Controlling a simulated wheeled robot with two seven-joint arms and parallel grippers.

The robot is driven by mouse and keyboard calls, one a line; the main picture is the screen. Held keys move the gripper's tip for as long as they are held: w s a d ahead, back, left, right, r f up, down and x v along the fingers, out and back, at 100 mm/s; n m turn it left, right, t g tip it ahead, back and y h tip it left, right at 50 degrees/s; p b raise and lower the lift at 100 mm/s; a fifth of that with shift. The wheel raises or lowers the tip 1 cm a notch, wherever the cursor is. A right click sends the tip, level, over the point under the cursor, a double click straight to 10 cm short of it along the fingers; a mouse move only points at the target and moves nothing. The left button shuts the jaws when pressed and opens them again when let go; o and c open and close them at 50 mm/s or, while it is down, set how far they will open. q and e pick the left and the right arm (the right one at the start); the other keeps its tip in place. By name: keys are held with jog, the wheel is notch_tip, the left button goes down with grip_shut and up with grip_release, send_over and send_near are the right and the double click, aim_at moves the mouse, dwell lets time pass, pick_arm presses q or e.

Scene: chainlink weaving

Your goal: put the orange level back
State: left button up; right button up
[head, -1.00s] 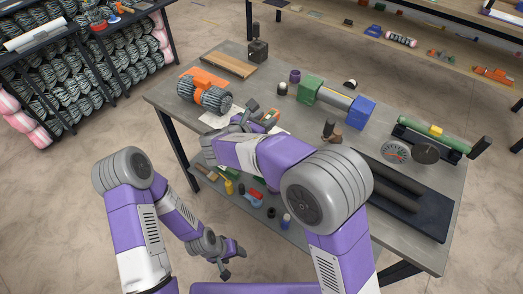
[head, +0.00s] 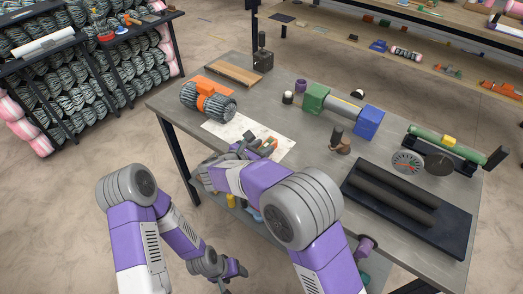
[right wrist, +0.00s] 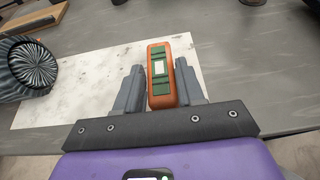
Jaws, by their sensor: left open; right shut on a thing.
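The orange level (right wrist: 161,97), with green inset panels and a pale window, is held between the two fingers of my right gripper (right wrist: 160,88) in the right wrist view. In the head view the level (head: 269,147) shows small, beside my right gripper (head: 256,145), over the white sheet (head: 222,126) near the table's front edge. I cannot tell whether the level touches the sheet. My right forearm hides part of the table there. My left gripper (head: 236,268) is open and empty, low in front of the table.
An orange-and-grey ribbed roller unit (head: 208,98) stands left of the sheet. A wooden board (head: 235,74), a green-and-blue block device (head: 342,108), a brown-based dark handle (head: 338,141) and a dark tray with bars (head: 408,205) stand around the grey tabletop (head: 300,170).

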jog(key=shift+r, duration=0.15)
jog(key=shift+f, duration=0.2)
jog(key=o, duration=1.1)
jog(key=shift+o, duration=0.2)
jog(key=shift+s+a+r, duration=0.2)
jog(key=shift+r, duration=0.15)
jog(key=p+v, duration=0.3)
jog(key=v, duration=0.8)
jog(key=shift+s, duration=0.25)
